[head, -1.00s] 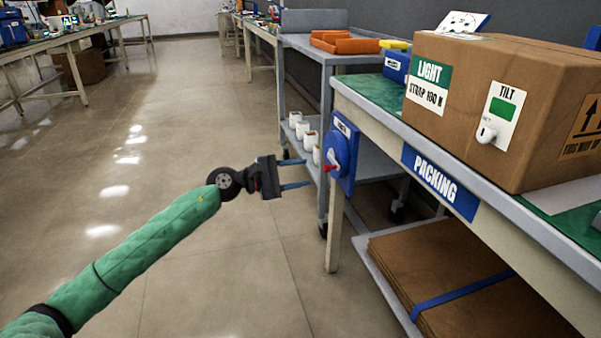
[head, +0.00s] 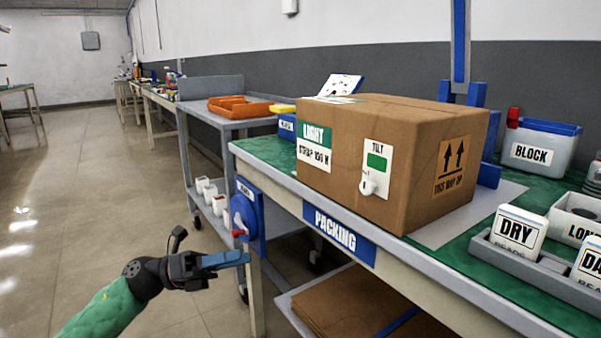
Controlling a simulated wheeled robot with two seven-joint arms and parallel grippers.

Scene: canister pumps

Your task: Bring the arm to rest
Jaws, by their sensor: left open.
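My left arm, in a green sleeve, comes in from the lower left of the head view. My left gripper (head: 246,258) is open and empty, seen nearly edge-on. Its fingers point right, in front of the leg of the packing table (head: 420,262) and just below a blue panel (head: 247,214) with a round dial and a red part. I cannot tell whether the fingertips touch anything. My right gripper is out of view.
A large cardboard box (head: 408,150) stands on the table. To its right are a BLOCK bin (head: 537,150) and a tray with a DRY container (head: 518,232). A grey cart (head: 200,108) with an orange tray (head: 240,107) stands behind. The floor at left is clear.

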